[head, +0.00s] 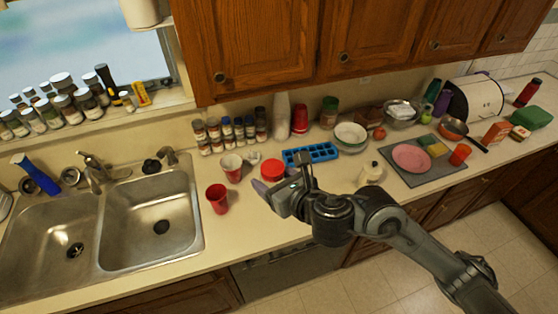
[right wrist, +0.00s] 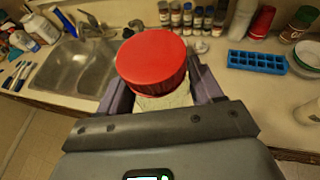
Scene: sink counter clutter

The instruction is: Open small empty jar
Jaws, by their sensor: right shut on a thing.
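The small jar has a round red lid (right wrist: 152,60) and a pale body (right wrist: 165,100). In the right wrist view it stands upright between the two fingers of my right gripper (right wrist: 158,92), which is shut on the body below the lid. In the head view the red lid (head: 272,167) shows just beyond my right gripper (head: 283,180), over the counter right of the sink. The gripper hides most of the jar body there. The lid sits on the jar. My left gripper is in neither view.
A red cup (head: 217,199) and another cup (head: 231,168) stand left of the jar. A blue ice tray (head: 310,153) lies behind right, and a pale bottle (head: 370,172) stands right. The double sink (head: 152,222) is left. Spice jars line the wall.

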